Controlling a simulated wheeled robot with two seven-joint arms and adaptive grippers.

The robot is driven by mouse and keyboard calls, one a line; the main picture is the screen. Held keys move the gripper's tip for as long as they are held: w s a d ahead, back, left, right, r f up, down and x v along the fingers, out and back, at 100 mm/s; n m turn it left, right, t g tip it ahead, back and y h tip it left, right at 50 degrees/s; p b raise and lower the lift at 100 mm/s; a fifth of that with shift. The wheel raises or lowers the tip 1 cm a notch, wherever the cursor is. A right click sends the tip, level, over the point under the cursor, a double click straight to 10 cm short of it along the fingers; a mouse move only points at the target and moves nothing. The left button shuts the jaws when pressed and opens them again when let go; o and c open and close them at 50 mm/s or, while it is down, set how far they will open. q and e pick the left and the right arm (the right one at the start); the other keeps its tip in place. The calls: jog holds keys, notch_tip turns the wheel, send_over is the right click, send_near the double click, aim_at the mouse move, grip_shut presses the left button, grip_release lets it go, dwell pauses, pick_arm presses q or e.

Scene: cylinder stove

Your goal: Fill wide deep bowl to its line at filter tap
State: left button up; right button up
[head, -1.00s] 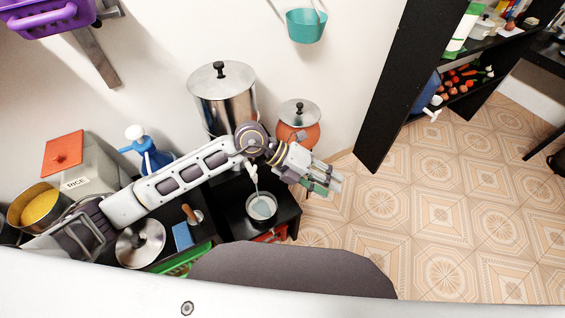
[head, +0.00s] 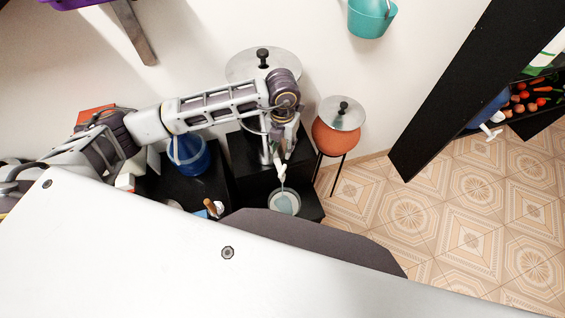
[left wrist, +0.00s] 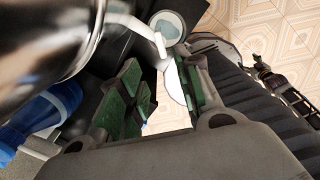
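The filter is a steel cylinder with a shiny lid (head: 262,66); its steel side fills the upper left of the left wrist view (left wrist: 40,55). Its white tap (head: 280,173) shows below my left gripper (head: 285,145), which points down close beside it. In the left wrist view the green-padded fingers (left wrist: 165,90) are apart, with the white tap (left wrist: 160,45) just beyond them. The bowl (head: 284,203) stands upright under the tap; a pale bluish streak, like running water, joins them. Pale bluish content shows in the bowl (left wrist: 168,24). Its line cannot be made out.
A blue jug (head: 188,155) stands on the dark surface at left. A teal bucket (head: 371,17) hangs on the wall. A black shelf unit (head: 465,80) and open tiled floor lie right.

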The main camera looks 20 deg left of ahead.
aim_at(282, 169)
pick_arm(q)
jog(key=shift+s, duration=0.1)
jog(key=shift+f, duration=0.1)
jog(key=shift+f+p, duration=1.05)
jog(key=shift+f, duration=5.75)
grip_shut()
